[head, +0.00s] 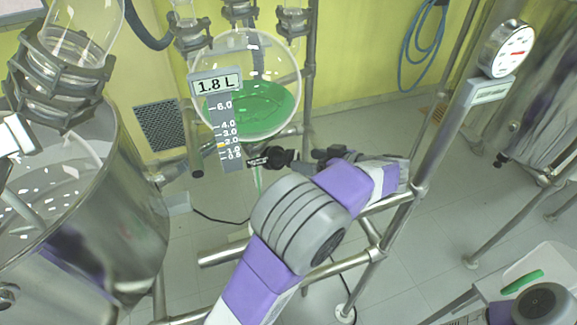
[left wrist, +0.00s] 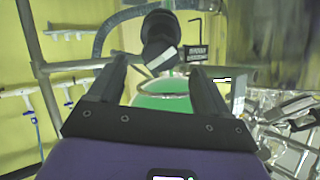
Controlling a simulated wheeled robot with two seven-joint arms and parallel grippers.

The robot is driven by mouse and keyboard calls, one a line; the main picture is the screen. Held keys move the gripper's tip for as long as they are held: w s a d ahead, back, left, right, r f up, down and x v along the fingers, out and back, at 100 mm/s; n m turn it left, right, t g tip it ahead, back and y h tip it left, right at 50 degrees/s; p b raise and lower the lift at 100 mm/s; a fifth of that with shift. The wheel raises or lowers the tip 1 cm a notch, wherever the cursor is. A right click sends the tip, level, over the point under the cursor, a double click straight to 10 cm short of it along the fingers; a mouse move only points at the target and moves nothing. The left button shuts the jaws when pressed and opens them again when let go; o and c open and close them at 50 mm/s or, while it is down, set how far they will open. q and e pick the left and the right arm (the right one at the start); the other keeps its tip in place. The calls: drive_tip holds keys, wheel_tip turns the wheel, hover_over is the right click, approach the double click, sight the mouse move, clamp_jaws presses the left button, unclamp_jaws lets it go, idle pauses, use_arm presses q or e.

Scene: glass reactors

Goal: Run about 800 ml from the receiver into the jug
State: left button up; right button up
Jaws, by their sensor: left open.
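The receiver (head: 248,60) is a round glass vessel with green liquid in its lower part; its tag (head: 216,85) reads 1.8 L above a scale. A black valve (head: 280,157) sits below it, and also shows in the left wrist view (left wrist: 158,28). A thin pale green line (head: 258,182) hangs below; I cannot tell whether it is a stream or a tube. My left gripper (head: 318,155) is open beside the valve, fingers apart in the left wrist view (left wrist: 158,66). Between them shows a rimmed vessel with green in it (left wrist: 165,100), apparently the jug; my arm mostly hides it in the head view.
A large steel vessel (head: 135,200) with glassware (head: 75,45) above stands at left. A metal frame post (head: 425,160) carries a gauge (head: 505,50) at right. A rail (head: 225,257) runs below my arm. A white table (head: 545,262) with a green object (head: 522,282) is at lower right.

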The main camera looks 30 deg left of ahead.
sight(295, 158)
use_arm(q)
drive_tip(key=shift+a+f+n, duration=0.1)
drive_tip(key=shift+a+n, duration=0.1)
drive_tip(key=shift+n, duration=0.4)
drive_tip(key=b+x, duration=0.1)
drive_tip(key=x, duration=0.6)
drive_tip(key=shift+b, duration=0.3)
drive_tip(key=c, duration=1)
drive_tip(key=shift+m, duration=0.3)
drive_tip(key=m+t+p, duration=0.1)
drive_tip(key=m, duration=0.3)
drive_tip(key=m+h+p, duration=0.1)
drive_tip(key=m+p, duration=0.1)
drive_tip(key=m, duration=0.4)
drive_tip(key=shift+w+f, duration=0.1)
